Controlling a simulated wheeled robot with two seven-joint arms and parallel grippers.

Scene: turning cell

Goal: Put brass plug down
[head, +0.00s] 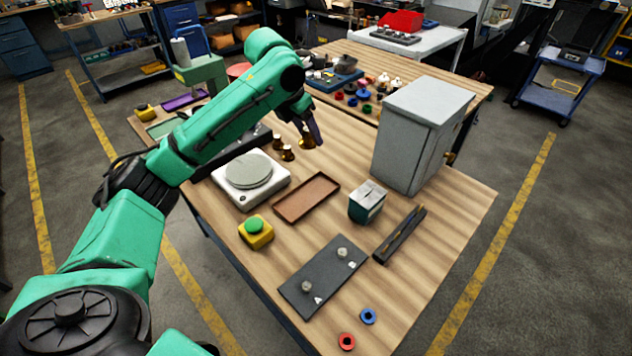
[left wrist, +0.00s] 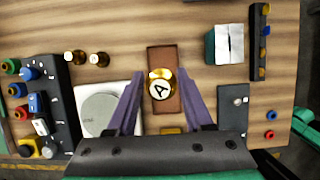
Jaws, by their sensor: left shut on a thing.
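My left gripper (head: 314,132) is shut on a brass plug (head: 308,141) and holds it up above the table. In the left wrist view the plug (left wrist: 161,86), with a letter A on its pale top, sits between the purple fingers of my left gripper (left wrist: 161,80). Below it in that view is the shallow brown tray (left wrist: 165,54), which looks empty in the head view (head: 306,197). Two more brass plugs (head: 288,153) stand on the table behind the scale. My right gripper is not in view.
A white scale (head: 243,193) is left of the tray, with a yellow box with a green button (head: 255,232) in front. A green-and-white box (head: 367,202), a dark rack (head: 400,235) and a grey cabinet (head: 420,130) stand to the right. A dark plate (head: 321,276) lies in front.

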